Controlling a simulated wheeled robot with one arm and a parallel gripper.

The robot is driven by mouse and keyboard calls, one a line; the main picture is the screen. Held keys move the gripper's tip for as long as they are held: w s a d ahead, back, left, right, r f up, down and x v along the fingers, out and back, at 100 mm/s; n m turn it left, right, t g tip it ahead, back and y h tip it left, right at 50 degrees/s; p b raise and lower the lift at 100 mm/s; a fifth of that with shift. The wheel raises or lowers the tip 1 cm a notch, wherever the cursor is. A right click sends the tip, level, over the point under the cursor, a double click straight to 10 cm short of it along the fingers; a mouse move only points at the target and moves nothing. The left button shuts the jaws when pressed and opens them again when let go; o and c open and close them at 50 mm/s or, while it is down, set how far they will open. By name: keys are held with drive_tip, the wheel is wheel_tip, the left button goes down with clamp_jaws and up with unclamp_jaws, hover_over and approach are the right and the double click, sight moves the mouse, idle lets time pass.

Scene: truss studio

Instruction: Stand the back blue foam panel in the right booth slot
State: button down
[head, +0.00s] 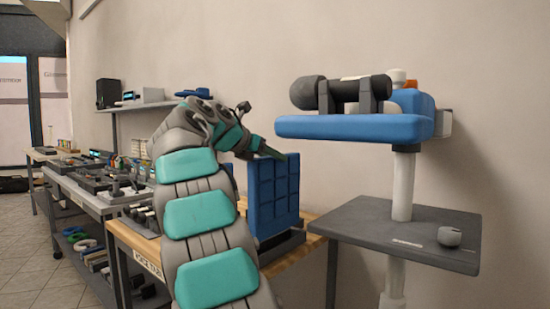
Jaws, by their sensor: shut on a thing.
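A blue foam panel (274,195) with a grid of raised squares stands upright on the wooden-topped bench, right of my arm. My gripper (276,154) is at its top edge, shut on it. The panel's lower edge is at a dark base (283,246); I cannot tell whether it is seated in a slot there. More blue (228,178) shows just behind my arm, perhaps another panel, mostly hidden. My arm also hides the bench left of the panel, so the booth's slots cannot be made out.
A grey stand table (345,222) with a small rounded grey device is close on the right. Above it a blue padded shelf (350,128) on a white post carries a dark cylinder. Benches with many small items run along the wall at left. Tiled floor lies at far left.

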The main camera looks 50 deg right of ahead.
sight(271, 177)
drive_tip(key=shift+f+b, duration=2.45)
drive_tip(key=shift+b, duration=0.3)
drive_tip(key=shift+r+p, duration=0.15)
drive_tip(key=shift+p, duration=0.2)
drive_tip(key=shift+p, duration=0.9)
drive_tip(key=shift+f, duration=0.7)
drive_tip(key=c, duration=0.6)
unclamp_jaws()
drive_tip(key=shift+a, duration=0.1)
